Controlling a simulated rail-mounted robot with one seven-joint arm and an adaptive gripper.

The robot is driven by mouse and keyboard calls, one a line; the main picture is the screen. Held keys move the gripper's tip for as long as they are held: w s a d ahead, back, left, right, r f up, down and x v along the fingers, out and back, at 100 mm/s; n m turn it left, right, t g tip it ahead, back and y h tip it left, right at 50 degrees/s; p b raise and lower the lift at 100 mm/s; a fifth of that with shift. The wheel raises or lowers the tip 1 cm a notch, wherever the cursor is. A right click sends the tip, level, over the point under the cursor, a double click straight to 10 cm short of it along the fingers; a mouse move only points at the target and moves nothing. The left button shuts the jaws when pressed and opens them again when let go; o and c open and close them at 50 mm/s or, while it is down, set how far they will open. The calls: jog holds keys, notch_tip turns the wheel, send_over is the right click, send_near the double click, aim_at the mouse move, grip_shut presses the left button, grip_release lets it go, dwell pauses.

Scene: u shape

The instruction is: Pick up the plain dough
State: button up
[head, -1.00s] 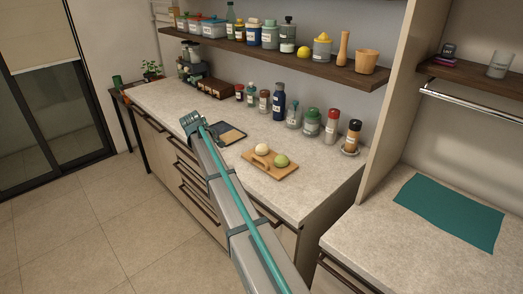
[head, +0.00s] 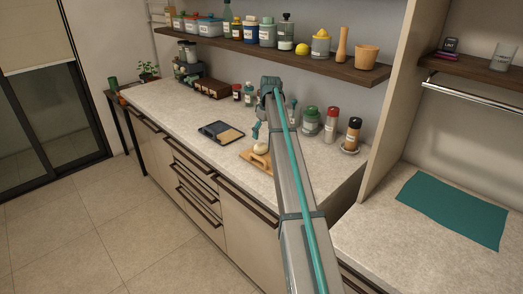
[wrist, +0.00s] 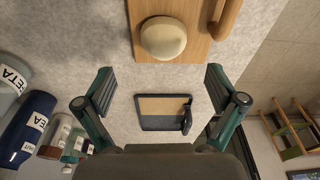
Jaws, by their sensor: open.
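The plain dough is a cream-coloured ball (head: 261,148) on a wooden board (head: 248,156) on the counter. In the wrist view the dough (wrist: 163,38) is at the top centre, beyond my fingertips, with the board (wrist: 195,50) under it. My gripper (wrist: 160,88) is open and empty, its two fingers spread wide and apart from the dough. In the head view one finger shows just above and left of the dough. The green dough seen earlier on the board is now hidden behind my arm.
A dark tray with a tan panel (head: 221,132) lies left of the board. Several jars and bottles, such as a red-capped one (head: 331,124), line the wall side. The shelf (head: 290,57) hangs above. A teal mat (head: 455,210) lies on the right counter.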

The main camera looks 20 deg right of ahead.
aim_at(261, 148)
jog(key=f, duration=0.2)
jog(key=shift+w+a+f, duration=0.1)
jog(key=shift+w+f, duration=0.1)
jog(key=shift+f, duration=0.1)
jog(key=shift+a+f+p, duration=0.15)
jog(key=shift+f+p, duration=0.35)
jog(key=shift+p, duration=0.1)
jog(key=f, duration=0.2)
jog(key=f+p, duration=0.1)
jog(key=f, duration=0.1)
jog(key=shift+w+a+f, duration=0.1)
jog(key=shift+w+a, duration=0.05)
jog(key=shift+a, duration=0.05)
jog(key=shift+c, duration=0.3)
jog(key=c, duration=1.2)
jog(key=shift+c, duration=0.2)
jog(key=shift+r, duration=0.2)
